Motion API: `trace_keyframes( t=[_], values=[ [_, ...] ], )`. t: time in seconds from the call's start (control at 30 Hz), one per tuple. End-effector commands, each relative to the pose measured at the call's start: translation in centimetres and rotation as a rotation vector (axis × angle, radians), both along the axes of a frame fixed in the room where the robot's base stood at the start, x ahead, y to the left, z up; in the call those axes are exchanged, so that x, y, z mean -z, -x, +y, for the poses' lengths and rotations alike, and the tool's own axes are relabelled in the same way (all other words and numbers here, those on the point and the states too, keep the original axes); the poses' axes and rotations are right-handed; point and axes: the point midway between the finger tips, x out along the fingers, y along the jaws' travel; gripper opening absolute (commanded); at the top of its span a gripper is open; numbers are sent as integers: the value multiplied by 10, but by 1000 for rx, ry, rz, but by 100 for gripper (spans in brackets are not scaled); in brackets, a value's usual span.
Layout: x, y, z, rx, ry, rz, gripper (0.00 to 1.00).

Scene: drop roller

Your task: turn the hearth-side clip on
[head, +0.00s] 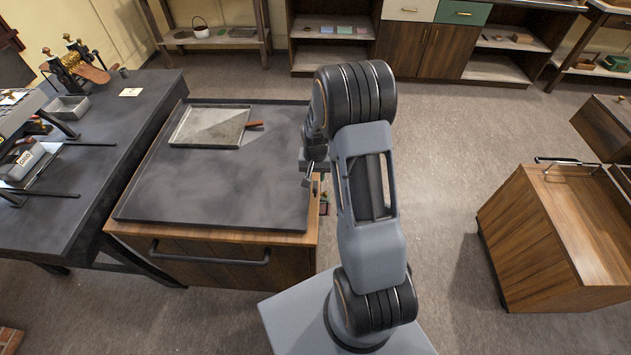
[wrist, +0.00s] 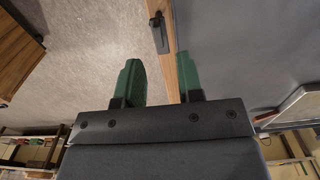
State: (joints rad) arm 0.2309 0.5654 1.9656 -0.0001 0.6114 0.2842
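A small black clip (wrist: 158,32) sits on the wooden edge of the dark-topped cabinet in the wrist view. I cannot tell from its shape whether it is on or off, or whether it is the hearth-side one. My gripper (wrist: 158,62) has two green fingers, which are apart with nothing held between them. The cabinet edge runs through the gap between them in the picture, and the clip lies beyond the fingertips. In the head view my gripper (head: 310,180) is at the cabinet's right edge, partly hidden by my arm.
The dark cabinet top (head: 210,195) carries a metal tray (head: 210,126) with a red-handled tool (head: 254,125). A dark workbench (head: 90,165) stands to the left. A wooden cabinet (head: 545,245) stands to the right, with clear floor (head: 450,170) between it and my arm.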

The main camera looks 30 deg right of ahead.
Motion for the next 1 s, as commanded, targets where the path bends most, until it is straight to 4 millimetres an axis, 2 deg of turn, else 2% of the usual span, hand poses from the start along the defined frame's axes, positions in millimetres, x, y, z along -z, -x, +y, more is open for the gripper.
trace_keyframes(
  t=[0.1, 0.3, 0.5, 0.77, 1.0],
  values=[
    [18, 1, 0, 0, -1, 3, 34],
    [38, 0, 0, -1, 0, 0, 34],
    [45, 0, 0, -1, 0, -1, 34],
    [46, 0, 0, -1, 0, -1, 34],
    [46, 0, 0, -1, 0, -1, 11]
  ],
)
